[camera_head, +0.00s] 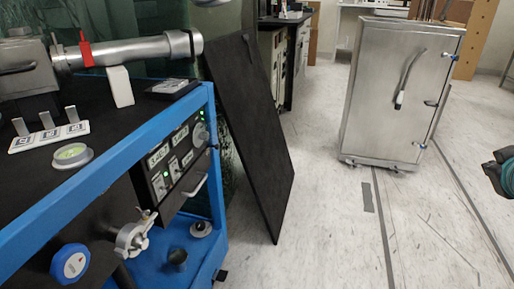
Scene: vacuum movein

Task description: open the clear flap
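The blue-framed cart (110,170) fills the left side, with a dark control panel (168,170) on its near side. The panel has labelled switches, green lights and a pale round part (201,135) at its right end. I cannot make out a clear flap for certain; the pale round part may be a clear cover, but it is too small to tell. A dark, finger-like shape with teal loops (504,172) is cut off at the right edge. It may be my gripper; its opening cannot be seen, and it is far from the panel.
A black board (250,140) leans just right of the cart. A metal cabinet (396,95) on casters stands at the back right. A valve (131,238) and a blue knob (70,263) stick out from the cart. The floor (330,235) in the middle is clear.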

